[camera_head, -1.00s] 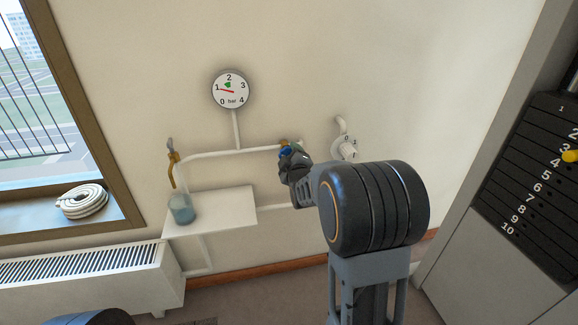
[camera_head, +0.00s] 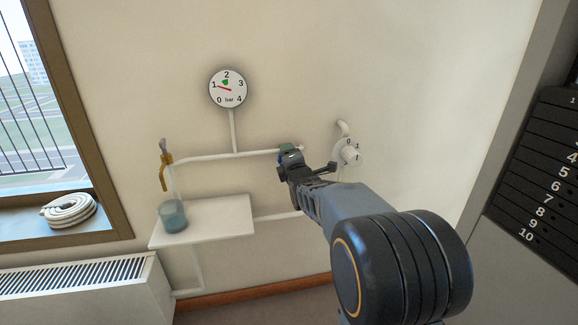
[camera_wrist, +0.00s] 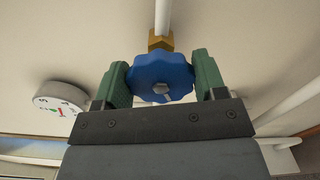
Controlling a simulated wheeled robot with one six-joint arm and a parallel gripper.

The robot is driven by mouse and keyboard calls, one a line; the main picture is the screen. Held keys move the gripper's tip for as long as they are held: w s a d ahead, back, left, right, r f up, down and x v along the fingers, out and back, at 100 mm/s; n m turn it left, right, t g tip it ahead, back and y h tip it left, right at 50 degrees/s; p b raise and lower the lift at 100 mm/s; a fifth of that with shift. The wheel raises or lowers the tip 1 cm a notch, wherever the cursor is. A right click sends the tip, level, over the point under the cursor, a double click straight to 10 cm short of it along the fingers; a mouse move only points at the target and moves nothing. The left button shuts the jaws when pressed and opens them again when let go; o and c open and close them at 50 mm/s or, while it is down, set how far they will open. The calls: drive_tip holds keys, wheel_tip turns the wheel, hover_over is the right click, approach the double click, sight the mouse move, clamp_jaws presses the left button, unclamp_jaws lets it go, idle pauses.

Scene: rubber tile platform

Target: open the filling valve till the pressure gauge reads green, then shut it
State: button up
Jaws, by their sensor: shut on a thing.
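The blue lobed filling valve handwheel (camera_wrist: 161,78) sits between the green finger pads of my gripper (camera_wrist: 163,84) in the wrist view, with a brass fitting (camera_wrist: 160,42) behind it. My gripper (camera_head: 288,152) is shut on the wheel at the pipe's right part in the head view, where it hides most of the wheel. The round white pressure gauge (camera_head: 228,88) is on the wall at upper left. Its red needle points near 1 bar, slightly above it; the green mark lies just below 2. The gauge also shows at the wrist view's left (camera_wrist: 60,100).
A brass tap (camera_head: 165,165) on the pipe's left end stands above a jar of bluish liquid (camera_head: 172,216) on a white shelf (camera_head: 215,218). A white wall dial (camera_head: 349,153) is right of my gripper. A radiator (camera_head: 85,290) stands lower left, a weight stack (camera_head: 545,190) at right.

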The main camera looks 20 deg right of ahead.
drive_tip(key=shift+n+b, duration=0.3)
drive_tip(key=shift+n, duration=0.2)
drive_tip(key=o, duration=0.9)
drive_tip(key=shift+p+v, duration=1.6)
drive_tip(key=shift+v, duration=5.35)
drive_tip(key=shift+r, duration=0.15)
